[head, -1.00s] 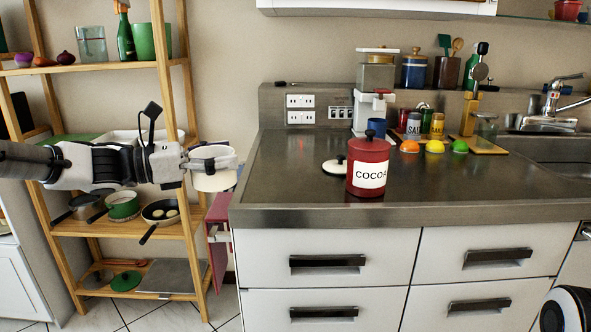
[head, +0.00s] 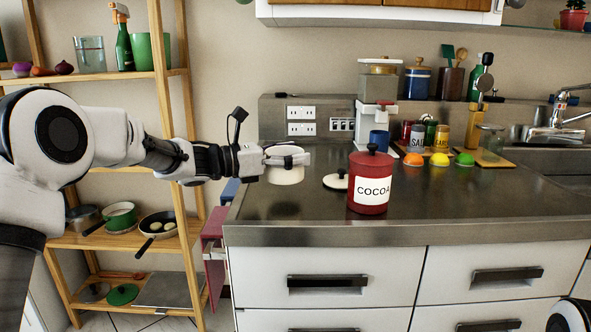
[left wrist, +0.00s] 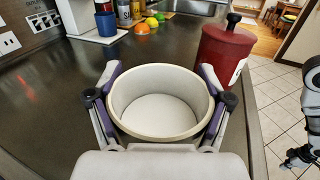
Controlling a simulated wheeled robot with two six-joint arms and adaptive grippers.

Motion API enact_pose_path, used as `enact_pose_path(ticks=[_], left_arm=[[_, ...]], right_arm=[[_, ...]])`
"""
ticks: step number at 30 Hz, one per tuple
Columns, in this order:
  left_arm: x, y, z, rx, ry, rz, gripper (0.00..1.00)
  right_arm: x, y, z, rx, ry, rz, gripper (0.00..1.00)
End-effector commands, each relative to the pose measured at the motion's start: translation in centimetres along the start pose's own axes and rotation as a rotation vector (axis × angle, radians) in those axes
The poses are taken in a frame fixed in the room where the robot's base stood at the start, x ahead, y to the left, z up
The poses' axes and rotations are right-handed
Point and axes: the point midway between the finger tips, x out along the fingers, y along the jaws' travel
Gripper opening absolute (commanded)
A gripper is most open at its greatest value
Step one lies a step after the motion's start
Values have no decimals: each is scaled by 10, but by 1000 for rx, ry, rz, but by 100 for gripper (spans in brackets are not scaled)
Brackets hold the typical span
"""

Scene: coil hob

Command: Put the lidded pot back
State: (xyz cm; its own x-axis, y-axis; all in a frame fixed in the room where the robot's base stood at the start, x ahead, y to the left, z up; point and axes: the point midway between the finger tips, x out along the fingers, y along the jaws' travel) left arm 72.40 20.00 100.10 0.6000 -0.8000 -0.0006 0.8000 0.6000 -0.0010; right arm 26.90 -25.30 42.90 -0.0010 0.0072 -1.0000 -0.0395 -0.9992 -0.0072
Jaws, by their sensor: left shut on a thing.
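A cream, open-topped pot (head: 284,174) is held by my left gripper (head: 284,160) above the left part of the steel counter. In the left wrist view the pot (left wrist: 160,102) is upright and empty, with the fingers shut around its sides. A cream lid with a black knob (head: 336,182) lies apart on the counter, just left of the red cocoa canister (head: 369,183). The canister also shows in the left wrist view (left wrist: 222,58), its lid on. My right arm shows at the right edge of the left wrist view; its gripper (left wrist: 300,158) is small and unclear.
Several jars, a blue mug (head: 378,140) and fruit-coloured timers or fruit (head: 439,159) stand at the counter's back. A wooden shelf unit (head: 120,241) with pans stands left. An open red drawer or panel (head: 213,240) is by the counter's left end. The counter's front left (head: 270,218) is clear.

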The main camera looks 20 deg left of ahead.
Motion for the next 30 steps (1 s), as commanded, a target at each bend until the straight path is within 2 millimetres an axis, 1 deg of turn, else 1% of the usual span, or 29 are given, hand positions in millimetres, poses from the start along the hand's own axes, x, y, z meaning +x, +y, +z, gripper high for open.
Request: enact_pose_path(ticks=[2,9,17,20,21,22,23,30], left_arm=[[7,2,0,2,-1,-1,19],[6,2,-33,-2,-1,0,19],[5,2,-35,1,-1,0,19],[5,2,-38,1,-1,0,19],[5,2,-39,0,0,0,83],[5,2,-38,0,0,0,93],[5,2,-37,0,0,0,100],[5,2,-37,0,0,0,100]], right_arm=[[0,0,0,0,0,0,0],[7,0,0,0,0,0,0],[7,0,0,0,0,0,0],[11,0,0,0,0,0,0],[11,0,0,0,0,0,0],[10,0,0,0,0,0,0],[10,0,0,0,0,0,0],[10,0,0,0,0,0,0]])
